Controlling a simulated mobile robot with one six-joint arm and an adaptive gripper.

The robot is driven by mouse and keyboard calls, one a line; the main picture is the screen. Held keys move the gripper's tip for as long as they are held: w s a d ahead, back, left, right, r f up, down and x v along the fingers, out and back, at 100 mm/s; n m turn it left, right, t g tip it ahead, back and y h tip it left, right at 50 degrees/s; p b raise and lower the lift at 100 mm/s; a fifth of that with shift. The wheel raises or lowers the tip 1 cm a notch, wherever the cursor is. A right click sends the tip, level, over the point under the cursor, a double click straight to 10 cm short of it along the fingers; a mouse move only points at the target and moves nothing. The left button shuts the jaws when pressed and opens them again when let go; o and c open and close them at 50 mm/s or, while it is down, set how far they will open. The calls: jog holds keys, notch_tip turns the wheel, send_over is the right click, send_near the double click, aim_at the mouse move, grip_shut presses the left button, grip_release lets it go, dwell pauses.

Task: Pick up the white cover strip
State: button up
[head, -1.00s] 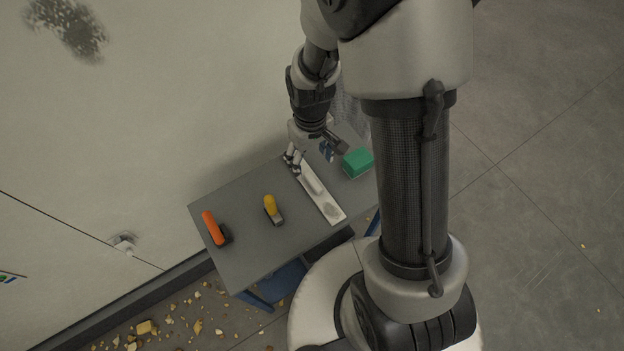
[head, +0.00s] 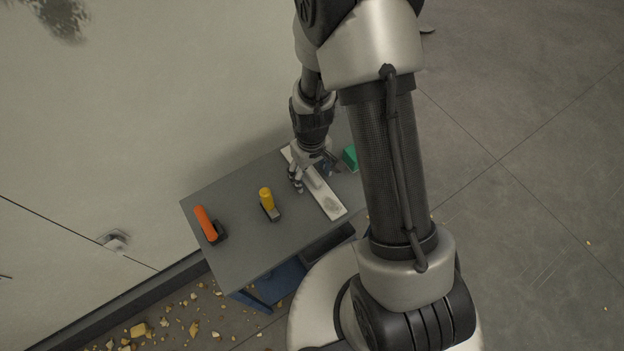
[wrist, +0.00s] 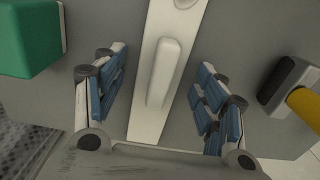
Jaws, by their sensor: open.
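The white cover strip (head: 325,200) lies flat on the grey table. It is long and narrow, with a raised ridge along its middle and a grey patch near its front end. It also shows in the wrist view (wrist: 145,115), running up the middle. My gripper (head: 303,185) is low over the table at the strip's rear part. In the wrist view my gripper (wrist: 160,95) is open, with one blue-padded finger on each side of the strip. Both fingers look apart from the strip, and nothing is held. My arm hides part of the strip's rear in the head view.
On the grey table (head: 245,255) stand a yellow-handled tool (head: 266,198) and an orange-handled tool (head: 205,222) to the left. A green block (head: 350,157) is at the right. A wall (head: 100,130) runs behind the table. Debris (head: 140,329) lies on the floor.

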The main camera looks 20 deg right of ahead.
jog(key=shift+r, duration=0.1)
jog(key=c, duration=1.2)
